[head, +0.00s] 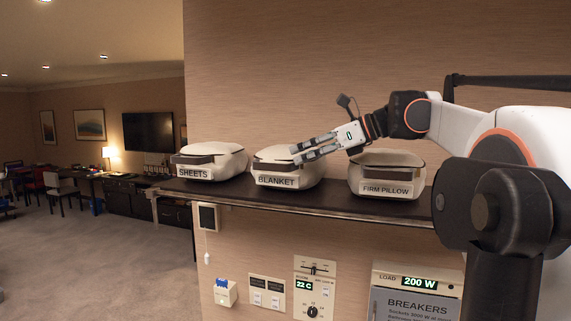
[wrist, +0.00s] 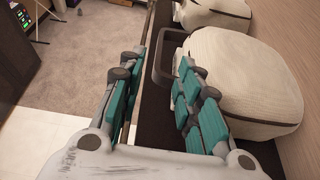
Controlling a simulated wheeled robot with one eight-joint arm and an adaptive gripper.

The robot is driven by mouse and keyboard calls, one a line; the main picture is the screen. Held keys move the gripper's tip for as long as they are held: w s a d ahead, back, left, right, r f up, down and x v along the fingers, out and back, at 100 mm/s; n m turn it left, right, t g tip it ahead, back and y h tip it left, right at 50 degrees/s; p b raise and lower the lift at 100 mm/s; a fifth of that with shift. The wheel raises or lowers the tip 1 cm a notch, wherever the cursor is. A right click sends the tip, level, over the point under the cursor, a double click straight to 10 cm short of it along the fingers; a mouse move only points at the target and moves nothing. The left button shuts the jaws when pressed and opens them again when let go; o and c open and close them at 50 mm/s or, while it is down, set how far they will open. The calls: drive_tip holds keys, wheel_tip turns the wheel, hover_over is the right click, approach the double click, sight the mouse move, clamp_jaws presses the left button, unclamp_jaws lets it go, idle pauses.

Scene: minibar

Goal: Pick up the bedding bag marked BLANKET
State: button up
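The cream bag marked BLANKET (head: 287,168) stands in the middle of three bags on a dark shelf. My gripper (head: 299,154) is at its upper front right in the head view, its fingers pointing left. In the wrist view my gripper (wrist: 158,68) is open, with teal pads apart and nothing held. A dark handle loop (wrist: 158,66) juts from the near cream bag (wrist: 248,80), just ahead of and partly behind the right finger. That near bag looks like the BLANKET bag, but its label is not readable there. I cannot tell whether a finger touches it.
The SHEETS bag (head: 212,161) stands to the left and the FIRM PILLOW bag (head: 388,177) to the right on the shelf (head: 330,201). The wall rises behind. Switches and a breaker box (head: 416,293) are below. Open carpet (head: 95,250) lies to the left.

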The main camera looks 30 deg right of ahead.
sight(270, 165)
drive_tip(key=p+x, duration=0.2)
drive_tip(key=x, duration=0.8)
drive_tip(key=shift+w+a+f, duration=0.2)
drive_tip(key=shift+a+f, duration=0.05)
drive_tip(key=shift+a, duration=0.05)
drive_tip(key=shift+s+d, duration=0.1)
drive_tip(key=shift+c, duration=1.4)
clamp_jaws()
